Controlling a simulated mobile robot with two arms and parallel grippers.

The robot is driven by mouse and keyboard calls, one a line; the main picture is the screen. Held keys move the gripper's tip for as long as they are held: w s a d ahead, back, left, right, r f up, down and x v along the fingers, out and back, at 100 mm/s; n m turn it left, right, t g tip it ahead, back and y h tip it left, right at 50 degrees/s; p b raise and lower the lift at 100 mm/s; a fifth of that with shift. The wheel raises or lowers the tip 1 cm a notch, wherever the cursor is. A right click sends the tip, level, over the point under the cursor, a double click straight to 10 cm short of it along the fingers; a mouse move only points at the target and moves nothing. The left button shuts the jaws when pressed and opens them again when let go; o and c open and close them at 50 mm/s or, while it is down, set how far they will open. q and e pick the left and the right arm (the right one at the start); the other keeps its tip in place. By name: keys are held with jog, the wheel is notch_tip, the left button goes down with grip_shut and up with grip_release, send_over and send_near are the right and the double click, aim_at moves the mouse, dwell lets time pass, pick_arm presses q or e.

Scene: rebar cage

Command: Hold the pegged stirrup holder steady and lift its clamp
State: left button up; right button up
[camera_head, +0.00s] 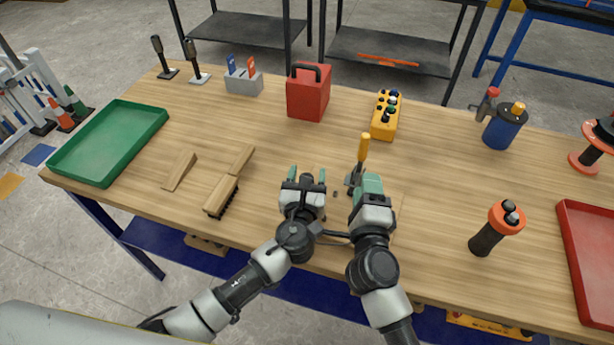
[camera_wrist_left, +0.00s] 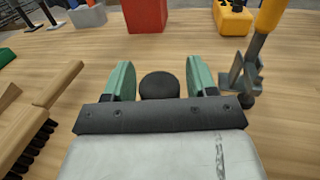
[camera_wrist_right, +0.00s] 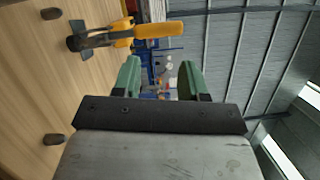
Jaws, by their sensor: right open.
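The clamp, with its yellow-orange handle (camera_head: 364,148) pointing up and a grey metal body, stands just beyond my right gripper. It also shows in the left wrist view (camera_wrist_left: 265,28) and the right wrist view (camera_wrist_right: 155,31). A flat wooden board (camera_head: 397,212), which seems to be the pegged holder, lies largely hidden under my arms. Dark short pegs (camera_wrist_right: 52,139) show in the right wrist view. My left gripper (camera_head: 308,176) is open, with a round black knob (camera_wrist_left: 160,86) between its fingers; I cannot tell whether they touch. My right gripper (camera_head: 367,184) is open and empty beside the clamp.
A wooden brush (camera_head: 221,194) and wood pieces lie left of my left gripper. A green tray (camera_head: 108,181) is at far left, a red tray (camera_head: 578,262) at far right. A red box (camera_head: 309,95) and yellow button box (camera_head: 385,116) stand behind.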

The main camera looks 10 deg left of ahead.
pick_arm(q)
grip_shut()
pick_arm(e)
jog(key=shift+w+d+r+n, duration=0.1)
jog(key=shift+r+n, duration=0.1)
jog(key=shift+n, duration=0.1)
jog(key=c, duration=0.5)
jog(key=n, duration=0.1)
jog(key=r+n, duration=0.1)
jog(key=d+r+n+t, duration=0.1)
jog(key=shift+w+y, duration=0.25)
jog(key=shift+y, duration=0.05)
grip_shut()
jog(key=s+a+r+n+g+y, duration=0.1)
jog(key=s+a+n+y, duration=0.2)
jog(key=n, duration=0.9)
jog(key=s+a+r+n+y, duration=0.15)
jog(key=n+y, duration=0.25)
jog(key=n, duration=0.8)
jog(key=d+f+n+h, duration=0.1)
jog(key=n, duration=0.3)
jog(key=s+d+f+n+g+h, duration=0.1)
jog(key=n, duration=0.4)
jog(key=s+d+f+n+h, duration=0.1)
jog(key=f+n, duration=0.1)
jog(key=n, duration=0.2)
jog(key=shift+d+f+g, duration=0.1)
jog(key=shift+d+g, duration=0.2)
jog(key=shift+g, duration=0.1)
